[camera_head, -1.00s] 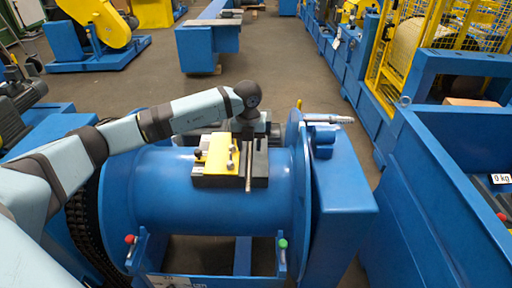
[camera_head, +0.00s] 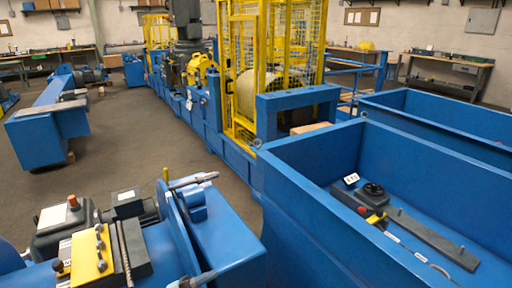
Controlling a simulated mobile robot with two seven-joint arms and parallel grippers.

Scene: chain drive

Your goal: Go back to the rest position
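Neither of my grippers shows in the head view, and no part of my arms is clearly visible. The blue drum machine (camera_head: 215,232) stands at the lower left, cut off by the bottom edge. On top of it sits a dark block with a yellow control panel (camera_head: 90,256) that has several small knobs. A grey rod-like part (camera_head: 124,252) lies along the block's right side. A metal handle (camera_head: 194,180) sticks out at the machine's upper right.
A large blue open bin (camera_head: 340,215) fills the right, with a black knob device (camera_head: 372,193) and a dark bar (camera_head: 432,240) inside. A yellow cage (camera_head: 273,70) stands behind. A blue beam (camera_head: 48,128) is at the left. Open floor (camera_head: 140,135) lies between.

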